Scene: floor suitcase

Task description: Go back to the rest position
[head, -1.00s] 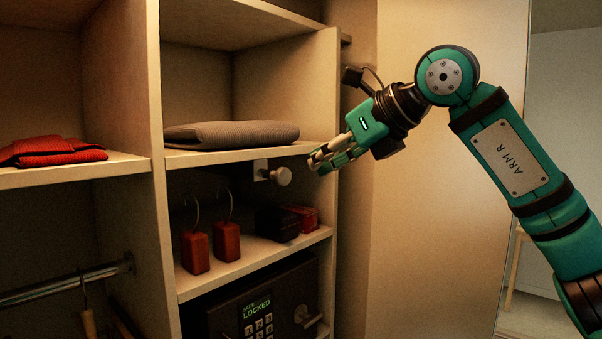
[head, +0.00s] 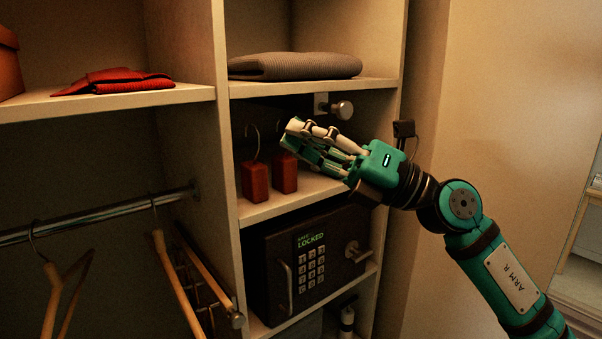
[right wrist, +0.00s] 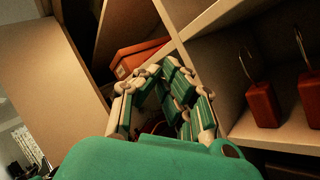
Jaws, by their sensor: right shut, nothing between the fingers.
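My right gripper (head: 298,142), green with pale fingers, reaches in from the right in the head view, in front of the shelf with the red hanging blocks. Its fingers are shut and hold nothing. In the right wrist view the fingers (right wrist: 165,75) come together in front of the shelf edges. My left gripper is not in view.
A safe (head: 310,262) reading "LOCKED" stands below the shelf with two red blocks (head: 255,181). A round knob (head: 343,110) sits above. A folded grey cloth (head: 295,66) and red cloth (head: 115,80) lie on upper shelves. Wooden hangers (head: 178,280) hang at lower left.

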